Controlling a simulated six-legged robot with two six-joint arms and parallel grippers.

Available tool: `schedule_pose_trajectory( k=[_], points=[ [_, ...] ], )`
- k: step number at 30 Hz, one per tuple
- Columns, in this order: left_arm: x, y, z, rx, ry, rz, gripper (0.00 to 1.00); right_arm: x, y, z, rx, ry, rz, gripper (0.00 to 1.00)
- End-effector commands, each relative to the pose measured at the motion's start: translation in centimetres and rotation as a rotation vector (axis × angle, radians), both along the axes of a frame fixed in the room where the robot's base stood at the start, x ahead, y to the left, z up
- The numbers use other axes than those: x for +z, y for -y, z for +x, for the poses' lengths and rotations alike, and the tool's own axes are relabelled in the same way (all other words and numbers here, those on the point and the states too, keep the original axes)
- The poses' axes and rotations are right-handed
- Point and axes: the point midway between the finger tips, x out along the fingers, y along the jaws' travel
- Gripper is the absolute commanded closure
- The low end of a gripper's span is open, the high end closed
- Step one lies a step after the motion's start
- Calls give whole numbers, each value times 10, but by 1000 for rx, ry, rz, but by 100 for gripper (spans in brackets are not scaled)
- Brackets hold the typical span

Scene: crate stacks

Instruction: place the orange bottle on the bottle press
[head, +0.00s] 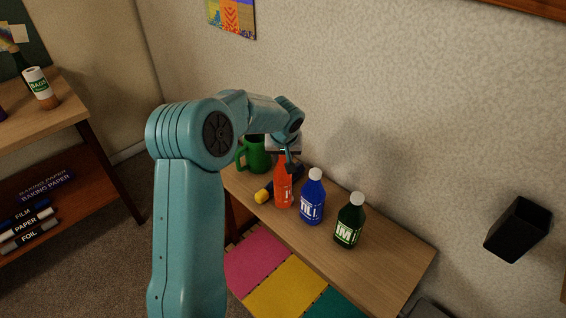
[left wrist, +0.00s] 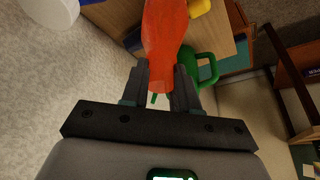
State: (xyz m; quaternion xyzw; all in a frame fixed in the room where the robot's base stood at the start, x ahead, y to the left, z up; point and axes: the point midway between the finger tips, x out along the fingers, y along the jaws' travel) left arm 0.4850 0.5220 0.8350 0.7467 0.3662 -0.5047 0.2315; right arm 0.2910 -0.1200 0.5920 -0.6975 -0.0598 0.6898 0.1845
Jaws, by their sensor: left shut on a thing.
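The orange bottle (head: 283,190) is upright at the wooden shelf top, in a row with other bottles. My left gripper (head: 289,164) comes down over it and is shut on its upper part. In the left wrist view the orange bottle (left wrist: 166,40) sits between the two dark fingers of my left gripper (left wrist: 160,85). The bottle's top is hidden by the gripper in the head view. I cannot tell whether its base touches the shelf. I cannot make out a bottle press in either view. My right gripper is not in view.
A blue bottle (head: 312,203) and a dark green bottle (head: 349,222) stand close to the right. A green mug (head: 257,156) and a lying yellow-ended object (head: 263,196) are to the left. The shelf top (head: 395,262) is clear at the right end. A wall rises behind.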

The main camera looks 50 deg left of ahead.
Motion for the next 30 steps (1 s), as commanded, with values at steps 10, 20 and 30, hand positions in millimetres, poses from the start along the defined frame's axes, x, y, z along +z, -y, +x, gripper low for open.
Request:
schedule_pose_trajectory(
  k=[10, 20, 30],
  points=[
    [-24, -1, 1, 0, 1, 2, 85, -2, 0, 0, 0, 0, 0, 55],
    [-26, -1, 1, 1, 2, 1, 45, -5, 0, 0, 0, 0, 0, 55],
    [-21, 0, 1, 0, 1, 2, 45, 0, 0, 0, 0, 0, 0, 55]
  ],
)
